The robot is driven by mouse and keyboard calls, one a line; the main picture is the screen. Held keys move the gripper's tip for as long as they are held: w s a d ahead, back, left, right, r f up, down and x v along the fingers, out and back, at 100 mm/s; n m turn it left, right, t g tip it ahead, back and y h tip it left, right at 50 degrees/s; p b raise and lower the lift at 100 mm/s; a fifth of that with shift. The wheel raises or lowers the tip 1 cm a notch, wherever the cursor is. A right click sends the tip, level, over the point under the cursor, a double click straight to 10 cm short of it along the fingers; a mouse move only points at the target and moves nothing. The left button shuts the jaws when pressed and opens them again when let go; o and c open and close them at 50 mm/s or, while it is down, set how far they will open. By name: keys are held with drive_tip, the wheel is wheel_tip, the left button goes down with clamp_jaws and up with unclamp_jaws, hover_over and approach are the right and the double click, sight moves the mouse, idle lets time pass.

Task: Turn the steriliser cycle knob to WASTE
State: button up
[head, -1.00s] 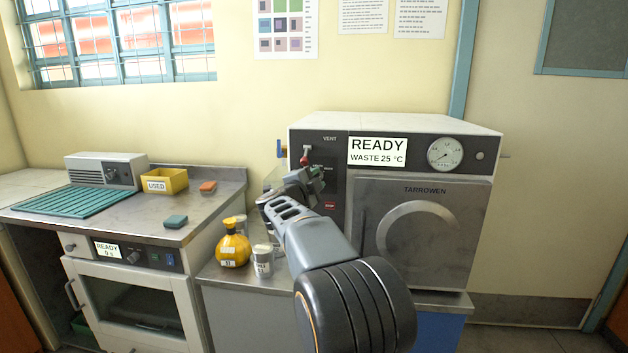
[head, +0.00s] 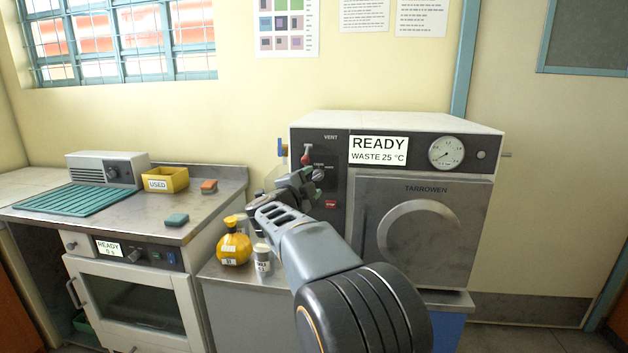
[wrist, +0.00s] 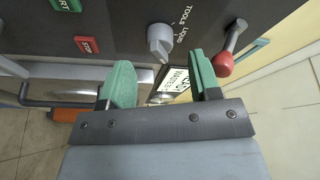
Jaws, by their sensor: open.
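The steriliser (head: 425,235) stands on the bench with its door closed, and its display (head: 378,151) reads READY, WASTE 25 °C. The grey cycle knob (head: 318,174) is on the dark panel left of the display. In the wrist view the knob (wrist: 161,42) sits beyond my fingers, with TOOLS and LIQUID printed beside it; the WASTE mark is not legible there. My gripper (wrist: 163,85) is open, its green fingers apart and empty, clear of the knob. In the head view my gripper (head: 296,185) is close in front of the panel, just left of and below the knob.
The red-tipped vent lever (wrist: 222,64) is near the right finger. The red STOP button (wrist: 87,45) and green START button (wrist: 66,5) lie to the left. A yellow bottle (head: 234,246) and a white-labelled jar (head: 262,262) stand on the bench below my arm.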

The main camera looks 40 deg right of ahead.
drive_tip(key=v, duration=1)
drive_tip(key=shift+a, duration=0.1)
drive_tip(key=w+a+f+n+t+y, duration=0.4)
drive_tip(key=w+a+n+t+y, duration=0.3)
drive_tip(key=a+n+y, duration=0.3)
drive_tip(key=s+a+f+n+g+y+p, duration=0.4)
drive_tip(key=s+a+f+n+y+p, duration=0.25)
drive_tip(key=n, duration=0.45)
drive_tip(key=s+a+n+g+y+p, duration=0.1)
drive_tip(key=s+n+g+y+p, duration=0.3)
drive_tip(key=s, duration=0.6)
drive_tip(key=s+d+r+n+g+h+p, duration=0.1)
drive_tip(key=s+d+r+g+h+p, duration=0.2)
drive_tip(key=s+p, duration=0.5)
wheel_tip(320, 180, up, 3)
drive_tip(key=shift+s+f+n+g+h, duration=0.2)
drive_tip(key=shift+s+n+g+h, duration=0.25)
drive_tip(key=shift+s, duration=0.45)
